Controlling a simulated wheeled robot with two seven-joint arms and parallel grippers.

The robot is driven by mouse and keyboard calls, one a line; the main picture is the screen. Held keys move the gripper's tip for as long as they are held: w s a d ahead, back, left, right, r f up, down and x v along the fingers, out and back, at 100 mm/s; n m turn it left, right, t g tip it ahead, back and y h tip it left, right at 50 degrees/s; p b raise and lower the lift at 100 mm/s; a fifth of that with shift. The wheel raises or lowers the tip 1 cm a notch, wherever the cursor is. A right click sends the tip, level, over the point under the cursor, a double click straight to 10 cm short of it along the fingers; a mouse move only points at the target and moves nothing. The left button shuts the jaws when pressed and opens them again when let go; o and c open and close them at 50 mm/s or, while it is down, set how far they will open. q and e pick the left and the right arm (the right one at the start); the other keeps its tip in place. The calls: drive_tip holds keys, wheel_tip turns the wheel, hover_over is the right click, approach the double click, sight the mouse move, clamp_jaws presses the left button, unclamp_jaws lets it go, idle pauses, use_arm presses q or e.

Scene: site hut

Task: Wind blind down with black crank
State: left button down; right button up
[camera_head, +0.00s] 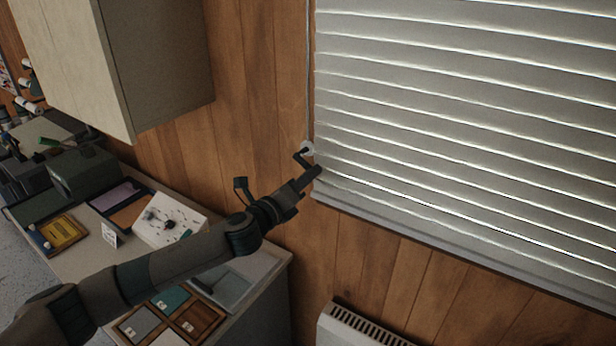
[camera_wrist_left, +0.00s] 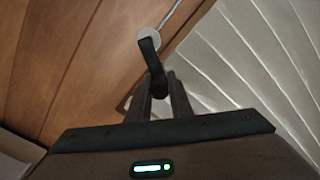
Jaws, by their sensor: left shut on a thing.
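The black crank (camera_head: 301,157) sits on a round white mount (camera_head: 307,147) on the wooden wall, beside the left edge of the blind. My left gripper (camera_head: 314,172) is shut on the crank's handle end. In the left wrist view the crank arm (camera_wrist_left: 150,54) runs from the white mount (camera_wrist_left: 149,34) down between my left fingertips (camera_wrist_left: 161,84). The white slatted blind (camera_head: 460,110) hangs at the right, with its bottom rail (camera_head: 450,243) low on the wall. A thin cord or rod runs up from the mount. My right gripper is in neither view.
A wall cabinet (camera_head: 160,60) hangs at the upper left. Below it, a counter (camera_head: 262,268) holds a dark machine (camera_head: 84,172), a white box (camera_head: 170,220), trays and sample tiles. A white heater (camera_head: 345,328) stands below the blind. The wall around the crank is clear.

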use_arm(q)
drive_tip(key=c, duration=1.6)
unclamp_jaws()
drive_tip(key=shift+w, duration=0.1)
drive_tip(key=shift+b+v, duration=0.3)
drive_tip(key=shift+v, duration=0.5)
drive_tip(key=b+v, duration=0.4)
drive_tip(key=v, duration=1.1)
drive_tip(key=shift+s+a, duration=0.2)
drive_tip(key=shift+s, duration=0.15)
